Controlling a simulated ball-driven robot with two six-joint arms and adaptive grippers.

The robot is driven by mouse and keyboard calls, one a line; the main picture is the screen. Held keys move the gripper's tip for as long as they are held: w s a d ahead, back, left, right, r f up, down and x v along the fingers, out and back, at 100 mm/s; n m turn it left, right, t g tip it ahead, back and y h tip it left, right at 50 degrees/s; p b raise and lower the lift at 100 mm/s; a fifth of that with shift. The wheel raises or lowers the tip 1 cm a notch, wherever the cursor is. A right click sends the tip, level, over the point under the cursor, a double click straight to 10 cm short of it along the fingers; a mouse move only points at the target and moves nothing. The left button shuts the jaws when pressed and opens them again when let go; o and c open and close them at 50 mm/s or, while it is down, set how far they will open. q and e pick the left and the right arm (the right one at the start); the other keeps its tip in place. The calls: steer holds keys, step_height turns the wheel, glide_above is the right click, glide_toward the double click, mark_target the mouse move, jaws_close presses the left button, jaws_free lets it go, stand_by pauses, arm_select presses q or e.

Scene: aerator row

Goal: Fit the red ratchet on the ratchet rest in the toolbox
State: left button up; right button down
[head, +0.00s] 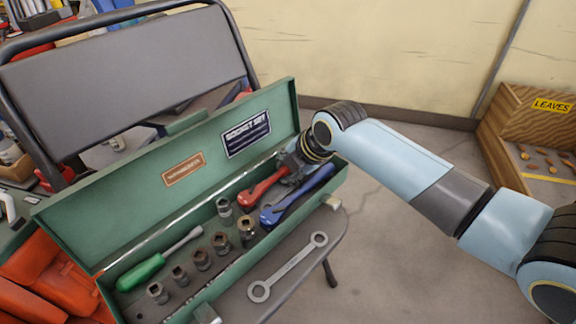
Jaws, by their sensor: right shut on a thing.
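The gripper and arm hide that end. A blue ratchet (298,194) lies just in front of the red one. The ratchet rest cannot be made out, and I cannot tell whether the red ratchet touches it. My left gripper is not in view.
Several sockets (220,243) and a green screwdriver (141,271) are in the toolbox. A wrench (287,267) lies in front of it on the chair seat. The chair back (130,62) rises behind the lid. A wooden leaf crate (499,101) stands far right. Open floor lies between.

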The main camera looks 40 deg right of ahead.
steer(key=shift+f, duration=0.25)
stand_by(0.3)
steer(key=c, duration=1.1)
jaws_free()
steer(key=shift+c, duration=0.2)
step_height(320, 180, up, 3)
steer(key=p, duration=0.2)
steer(key=shift+p, duration=0.35)
steer(key=shift+r+p, duration=0.95)
steer(key=shift+p, duration=0.05)
step_height(320, 180, up, 2)
steer(key=shift+r+p, duration=0.1)
steer(key=shift+p, duration=0.9)
steer(key=shift+r, duration=0.1)
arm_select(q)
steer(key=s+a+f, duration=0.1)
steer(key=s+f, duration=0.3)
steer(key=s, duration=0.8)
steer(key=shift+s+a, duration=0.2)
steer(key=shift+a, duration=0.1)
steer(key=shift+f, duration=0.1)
